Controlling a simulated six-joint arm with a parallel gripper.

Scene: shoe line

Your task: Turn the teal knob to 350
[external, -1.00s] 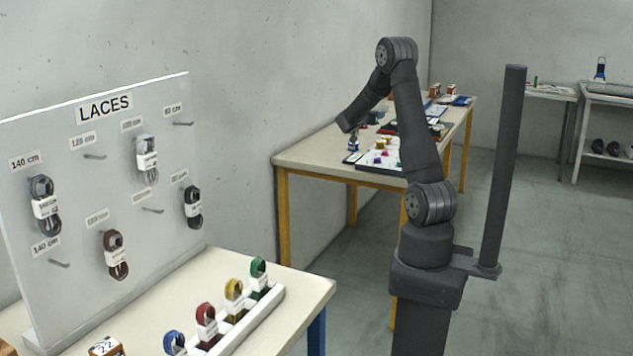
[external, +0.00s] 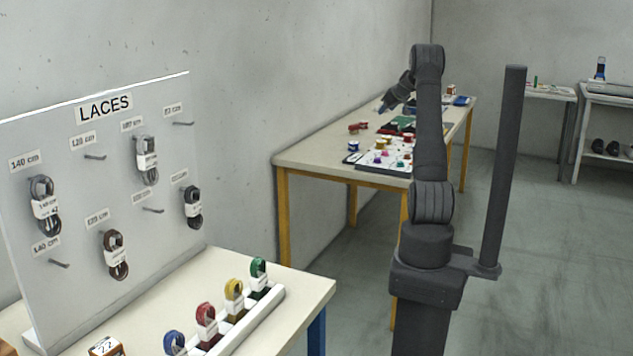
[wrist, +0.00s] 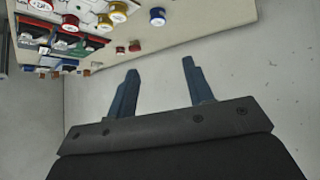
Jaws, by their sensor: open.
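In the external view my gripper (external: 383,107) is small and sits over the far part of the long work table (external: 315,151). It is too small there to show what lies directly under it.

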